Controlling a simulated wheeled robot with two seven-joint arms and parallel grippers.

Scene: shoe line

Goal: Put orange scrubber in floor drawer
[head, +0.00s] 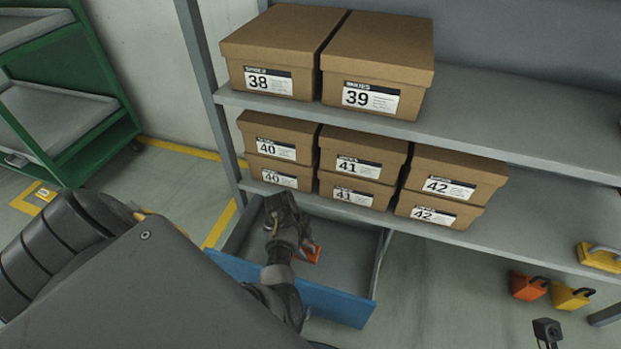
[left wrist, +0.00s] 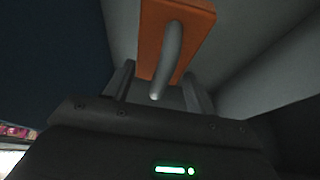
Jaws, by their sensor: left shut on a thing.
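The orange scrubber (head: 314,254) shows as a small orange patch beside my left gripper (head: 296,246), inside the open floor drawer (head: 335,300). In the left wrist view the scrubber (left wrist: 187,20) is an orange block with a grey bar handle, and the handle lies between the fingers of my left gripper (left wrist: 157,88). The gripper is shut on it. The drawer has a blue front and grey inside, and is pulled out below the lower shelf. My arm hides part of the drawer. I cannot tell whether the scrubber touches the drawer floor.
A green cart (head: 95,150) stands at left.

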